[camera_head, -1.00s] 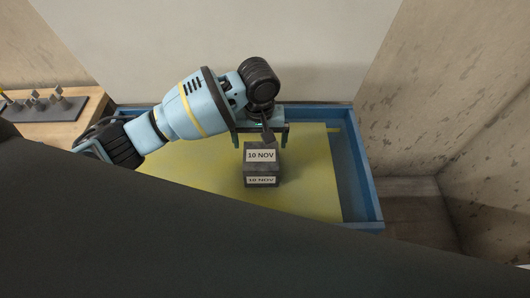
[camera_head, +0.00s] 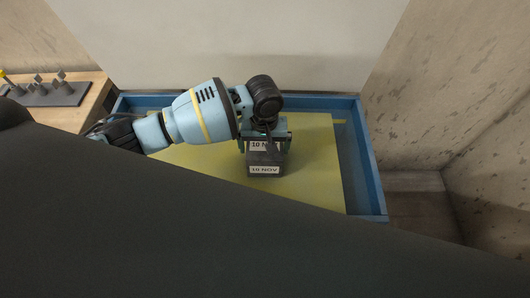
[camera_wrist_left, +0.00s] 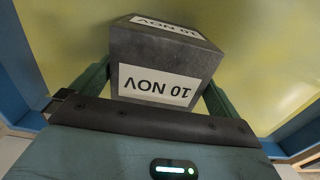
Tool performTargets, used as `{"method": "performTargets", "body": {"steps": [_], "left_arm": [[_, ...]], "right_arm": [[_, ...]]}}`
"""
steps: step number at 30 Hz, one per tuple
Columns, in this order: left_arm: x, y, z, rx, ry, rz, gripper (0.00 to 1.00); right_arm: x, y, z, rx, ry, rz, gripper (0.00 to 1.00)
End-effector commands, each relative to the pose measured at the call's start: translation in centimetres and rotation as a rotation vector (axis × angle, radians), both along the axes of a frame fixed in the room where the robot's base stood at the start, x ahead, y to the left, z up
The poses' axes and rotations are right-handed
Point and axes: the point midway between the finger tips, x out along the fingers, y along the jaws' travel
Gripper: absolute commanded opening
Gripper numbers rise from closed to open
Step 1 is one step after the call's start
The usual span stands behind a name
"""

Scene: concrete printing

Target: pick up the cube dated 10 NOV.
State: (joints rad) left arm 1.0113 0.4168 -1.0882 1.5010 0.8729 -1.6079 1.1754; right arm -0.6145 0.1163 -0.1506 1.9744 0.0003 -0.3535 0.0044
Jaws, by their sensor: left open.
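The dark grey cube dated 10 NOV (camera_head: 264,159) sits on the yellow floor of a blue-rimmed tray (camera_head: 376,175). White labels reading 10 NOV show on its top and its front face. My left gripper (camera_head: 265,146) is open above the cube, its green fingers on either side of it, and it covers part of the top label. In the left wrist view the cube (camera_wrist_left: 165,55) lies between the two fingers, its label upside down. I cannot tell whether the fingers touch it. My right gripper is not in view.
A wooden table (camera_head: 95,112) at the left holds a grey plate (camera_head: 55,95) with several small pieces. A pale panel stands behind the tray and a concrete wall (camera_head: 475,95) rises at the right. The yellow floor right of the cube is clear.

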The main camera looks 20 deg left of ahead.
Motion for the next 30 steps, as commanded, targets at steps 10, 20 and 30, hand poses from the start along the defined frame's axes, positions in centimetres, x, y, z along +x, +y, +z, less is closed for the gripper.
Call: {"method": "performTargets", "body": {"steps": [10,20,30], "left_arm": [[0.2,-0.1,-4.3,0.002,0.005,0.0,1.0],[0.2,-0.1,-4.3,0.0,0.002,-0.001,0.9],[0.2,-0.1,-4.3,0.0,0.002,-0.001,0.45]], "right_arm": [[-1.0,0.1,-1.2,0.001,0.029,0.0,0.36],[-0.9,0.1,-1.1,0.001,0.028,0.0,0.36],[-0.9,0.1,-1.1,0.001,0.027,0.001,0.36]]}}
